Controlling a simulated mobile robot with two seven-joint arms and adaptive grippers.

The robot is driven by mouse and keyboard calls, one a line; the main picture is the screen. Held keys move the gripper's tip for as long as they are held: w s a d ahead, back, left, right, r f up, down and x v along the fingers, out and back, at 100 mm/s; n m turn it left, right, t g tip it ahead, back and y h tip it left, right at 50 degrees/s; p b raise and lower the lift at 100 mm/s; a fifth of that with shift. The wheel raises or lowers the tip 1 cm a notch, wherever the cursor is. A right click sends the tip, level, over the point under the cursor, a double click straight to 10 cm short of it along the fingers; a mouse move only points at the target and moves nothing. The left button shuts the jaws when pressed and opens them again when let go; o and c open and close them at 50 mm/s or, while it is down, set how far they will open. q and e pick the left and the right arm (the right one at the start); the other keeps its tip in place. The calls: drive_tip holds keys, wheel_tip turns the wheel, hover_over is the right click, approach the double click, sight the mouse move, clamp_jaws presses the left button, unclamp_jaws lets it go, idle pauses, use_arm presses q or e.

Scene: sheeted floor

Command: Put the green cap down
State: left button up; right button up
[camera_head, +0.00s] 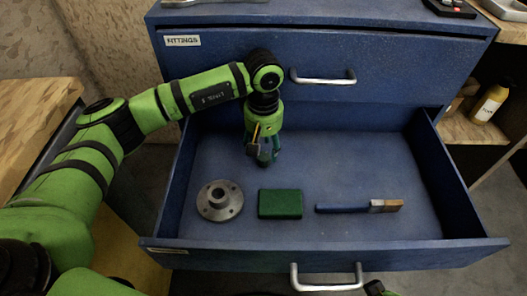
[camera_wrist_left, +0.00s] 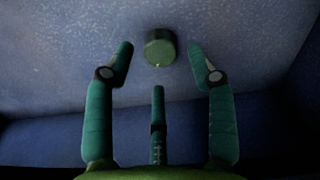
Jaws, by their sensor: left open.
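The green cap (camera_wrist_left: 160,48) is a short round dark-green piece resting on the blue drawer floor in the left wrist view. It lies ahead of and between the spread fingertips of my left gripper (camera_wrist_left: 160,58), with a gap on both sides. In the head view my left gripper (camera_head: 262,160) points down into the rear middle of the open drawer (camera_head: 330,252). I cannot make out the cap there; the gripper seems to hide it. My right gripper does not show clearly; only a small dark and green part of me is at the bottom edge.
In the drawer's front half lie a grey metal flange (camera_head: 220,201), a green block (camera_head: 280,204) and a blue-handled brush (camera_head: 360,206). The closed upper drawer (camera_head: 240,68) labelled FITTINGS is behind. A yellow bottle (camera_head: 489,104) stands on the right shelf. The drawer's right rear is clear.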

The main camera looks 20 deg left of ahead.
sight(263, 156)
use_arm(q)
wheel_tip(263, 156, up, 8)
drive_tip(key=p, duration=0.1)
drive_tip(key=shift+r, duration=0.25)
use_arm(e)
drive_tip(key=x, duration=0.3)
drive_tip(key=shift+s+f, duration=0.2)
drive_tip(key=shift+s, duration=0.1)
